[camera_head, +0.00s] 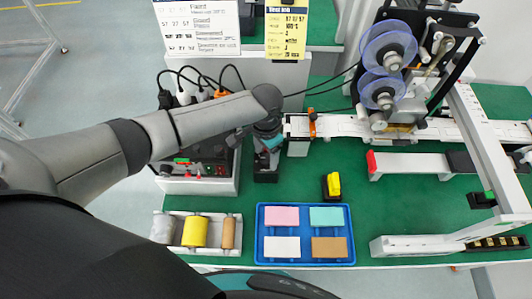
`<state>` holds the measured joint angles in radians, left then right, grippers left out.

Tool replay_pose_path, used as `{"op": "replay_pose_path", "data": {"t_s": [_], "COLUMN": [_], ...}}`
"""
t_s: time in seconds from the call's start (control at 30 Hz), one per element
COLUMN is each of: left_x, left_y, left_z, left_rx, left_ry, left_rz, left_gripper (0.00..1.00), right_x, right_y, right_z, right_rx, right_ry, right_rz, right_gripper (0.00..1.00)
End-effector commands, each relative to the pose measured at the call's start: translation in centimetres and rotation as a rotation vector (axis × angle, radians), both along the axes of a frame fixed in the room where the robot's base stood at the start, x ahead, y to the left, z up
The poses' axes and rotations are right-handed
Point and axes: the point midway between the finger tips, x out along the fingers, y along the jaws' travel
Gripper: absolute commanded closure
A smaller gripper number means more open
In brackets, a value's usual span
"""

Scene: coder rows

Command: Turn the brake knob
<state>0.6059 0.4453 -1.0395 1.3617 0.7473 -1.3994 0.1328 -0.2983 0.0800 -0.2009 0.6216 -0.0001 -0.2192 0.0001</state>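My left arm reaches in from the left. Its gripper (266,165) points down beside the control box (197,186), over the green table. The wrist and the small picture hide whether its fingers are open or shut. I cannot pick out the brake knob for certain. The coder machine (427,65) stands at the upper right, with two clear purple-tinted reels (375,92) that have grey hubs. The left gripper is left of the machine and apart from the reels. My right gripper is not in view.
A blue tray (305,263) holds pink, green, white and brown blocks. A white tray (172,241) with rolls is left of it. A yellow-and-black item (332,186) stands on the green table (300,188). A white rail (345,126) runs to the machine. Black cables hang behind the arm.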

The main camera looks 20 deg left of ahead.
Motion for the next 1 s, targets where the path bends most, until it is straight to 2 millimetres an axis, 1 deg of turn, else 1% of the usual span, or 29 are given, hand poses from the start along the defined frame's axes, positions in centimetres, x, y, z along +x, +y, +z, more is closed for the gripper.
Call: {"op": "replay_pose_path", "data": {"t_s": [0.03, 0.07, 0.6, 1.0], "left_x": [-0.01, -0.01, 0.0, -0.01], "left_y": [-0.02, -0.02, -0.01, -0.01], "left_z": [0.01, 0.01, 0.04, 0.1], "left_rx": [0.0, 0.0, 0.0, 0.001], "left_ry": [0.0, 0.0, 0.0, 0.001], "left_rz": [0.0, 0.0, 0.0, -0.024], "left_gripper": [0.35, 0.39, 0.99, 1.0], "right_x": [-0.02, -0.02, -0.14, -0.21], "right_y": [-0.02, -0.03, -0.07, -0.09], "right_z": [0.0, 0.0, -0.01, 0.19], "right_rx": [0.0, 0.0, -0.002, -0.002], "right_ry": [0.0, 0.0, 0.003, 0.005], "right_rz": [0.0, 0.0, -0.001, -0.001], "right_gripper": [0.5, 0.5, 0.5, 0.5]}}
